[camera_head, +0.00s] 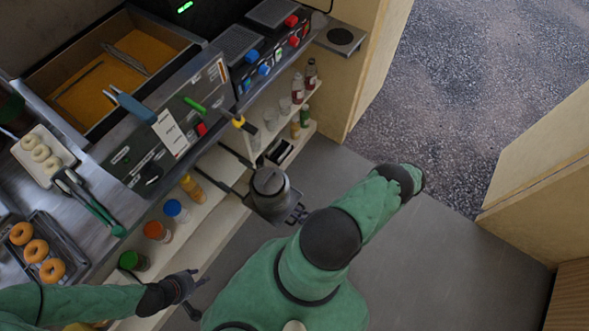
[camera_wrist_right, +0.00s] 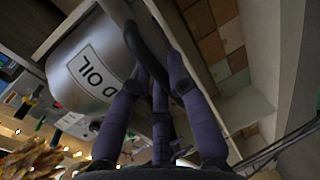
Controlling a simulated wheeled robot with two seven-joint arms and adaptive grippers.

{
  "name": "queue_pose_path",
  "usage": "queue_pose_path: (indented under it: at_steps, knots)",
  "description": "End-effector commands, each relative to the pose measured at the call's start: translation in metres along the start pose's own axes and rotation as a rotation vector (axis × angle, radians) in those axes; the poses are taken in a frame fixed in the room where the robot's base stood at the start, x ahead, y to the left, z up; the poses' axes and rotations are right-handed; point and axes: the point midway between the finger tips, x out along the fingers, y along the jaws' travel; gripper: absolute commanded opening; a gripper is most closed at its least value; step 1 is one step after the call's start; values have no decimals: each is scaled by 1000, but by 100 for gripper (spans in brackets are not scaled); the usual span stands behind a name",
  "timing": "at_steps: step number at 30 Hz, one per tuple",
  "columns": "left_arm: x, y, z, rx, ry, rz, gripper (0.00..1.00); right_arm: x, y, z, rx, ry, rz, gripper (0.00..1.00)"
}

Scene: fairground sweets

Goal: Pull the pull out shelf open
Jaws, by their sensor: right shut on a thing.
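Two dark rails (camera_head: 228,184) reach out from under the counter to a grey metal can (camera_head: 269,182), the part I take as the pull-out shelf; its surface is mostly hidden under the can. In the right wrist view the can (camera_wrist_right: 85,75) bears a label ending in "D OIL". My right gripper (camera_wrist_right: 155,85) is shut beside the can, with a black curved bar between its fingers; I cannot tell whether the bar belongs to can or shelf. In the head view my right arm hides most of it. My left gripper (camera_head: 190,285) is empty, its fingers apart, near the lower shelf.
A cream lower shelf (camera_head: 218,222) holds jars, including one with a blue lid (camera_head: 176,210). A bottle rack (camera_head: 285,115) stands behind the can. Doughnuts (camera_head: 36,250), tongs and a fryer basin (camera_head: 120,70) are on the counter. The grey floor (camera_head: 430,260) at right is clear.

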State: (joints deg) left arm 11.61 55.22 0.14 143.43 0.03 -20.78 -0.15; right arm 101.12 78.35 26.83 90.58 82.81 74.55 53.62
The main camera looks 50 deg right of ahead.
Motion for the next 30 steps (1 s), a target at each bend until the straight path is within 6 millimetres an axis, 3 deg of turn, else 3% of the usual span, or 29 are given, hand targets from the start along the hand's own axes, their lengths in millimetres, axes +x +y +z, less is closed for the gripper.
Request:
queue_pose_path:
  at_steps: [10,11,13,30]
  knots:
    - [0,0,0,0,0,0,40,-1,-1,0,-1,1,-1,0]
    - [0,0,0,0,0,0,40,-1,-1,0,-1,1,-1,26]
    - [0,0,0,0,0,0,40,-1,-1,0,-1,1,-1,43]
    - [0,0,0,0,0,0,40,-7,-1,1,0,-2,-2,43]
